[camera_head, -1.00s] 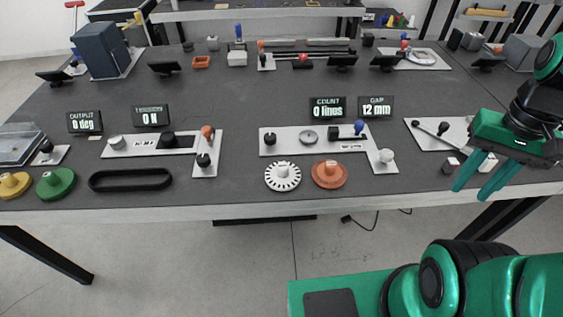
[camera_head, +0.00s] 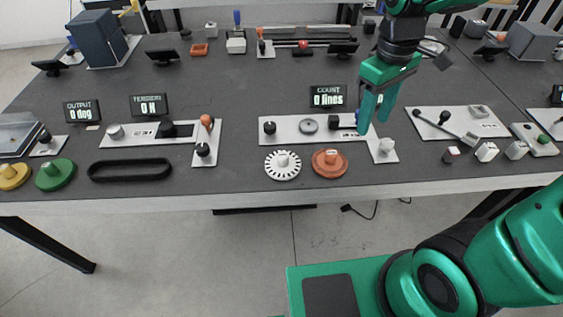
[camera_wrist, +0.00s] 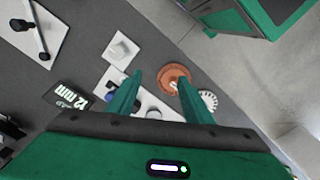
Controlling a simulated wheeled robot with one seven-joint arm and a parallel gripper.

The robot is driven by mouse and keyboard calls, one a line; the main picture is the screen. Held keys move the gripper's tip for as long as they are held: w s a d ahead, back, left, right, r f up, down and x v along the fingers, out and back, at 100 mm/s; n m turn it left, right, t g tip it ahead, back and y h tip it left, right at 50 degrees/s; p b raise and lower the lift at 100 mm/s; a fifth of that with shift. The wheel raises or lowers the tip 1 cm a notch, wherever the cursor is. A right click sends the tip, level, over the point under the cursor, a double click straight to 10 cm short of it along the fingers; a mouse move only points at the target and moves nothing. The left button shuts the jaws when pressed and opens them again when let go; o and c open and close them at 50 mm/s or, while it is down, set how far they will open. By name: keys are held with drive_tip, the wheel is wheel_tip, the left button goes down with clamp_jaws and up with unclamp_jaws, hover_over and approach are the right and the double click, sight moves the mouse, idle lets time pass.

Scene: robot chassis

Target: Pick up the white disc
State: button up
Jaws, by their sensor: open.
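The white disc (camera_head: 283,165) lies flat near the table's front edge. It has a slotted rim and a raised hub. In the wrist view the white disc (camera_wrist: 208,99) shows partly, beside my right-hand finger. An orange disc (camera_head: 330,163) with a knob lies just right of it, and the orange disc (camera_wrist: 173,77) appears between my fingers in the wrist view. My gripper (camera_head: 373,130) is open and empty, above the right end of the white plate. It is to the right of the white disc and apart from it.
A white plate (camera_head: 290,130) with knobs lies behind the discs. A black belt loop (camera_head: 130,170), a green disc (camera_head: 55,174) and a yellow disc (camera_head: 12,176) lie to the left. A display (camera_head: 328,97) stands behind the plate. Small blocks (camera_head: 486,151) lie to the right.

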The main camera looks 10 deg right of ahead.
drive_tip(key=w+a+f+n, duration=0.25)
drive_tip(key=a+n, duration=0.25)
drive_tip(key=a, duration=0.5)
drive_tip(key=n, duration=0.4)
hover_over(284, 154)
wheel_tip(284, 154, down, 6)
drive_tip(key=shift+s+r, duration=0.15)
drive_tip(key=shift+r, duration=0.05)
drive_tip(key=shift+a+f, duration=0.1)
drive_tip(key=shift+f, duration=3)
clamp_jaws()
